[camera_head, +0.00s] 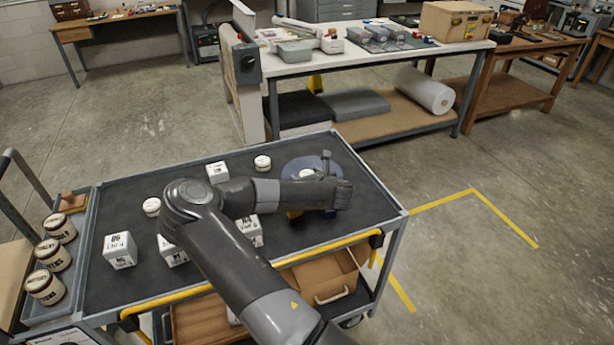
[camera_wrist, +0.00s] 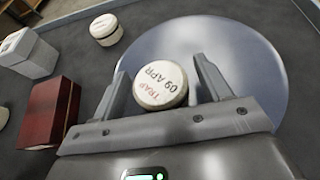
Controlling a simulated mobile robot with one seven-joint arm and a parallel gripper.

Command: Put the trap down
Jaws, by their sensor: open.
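The trap is a small round cream tin (camera_wrist: 160,86) whose lid reads TRAP 09 APR. In the wrist view it sits between the two fingers of my gripper (camera_wrist: 162,78), with a gap on each side. My gripper is open around it. A smooth blue-grey round disc (camera_wrist: 245,65) lies behind and around the tin; it also shows on the cart top in the head view (camera_head: 296,168). The tin appears to be at the disc, but its underside is hidden. In the head view my gripper (camera_head: 322,171) is low over the disc, and a pale bit of the tin (camera_head: 306,173) shows.
The dark cart top (camera_head: 120,205) also holds white cubes (camera_head: 120,250), a similar tin (camera_head: 262,162) and another (camera_head: 152,206). A dark red block (camera_wrist: 50,112) stands left of my gripper. Labelled jars (camera_head: 52,255) fill a side tray. A workbench (camera_head: 370,60) stands behind.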

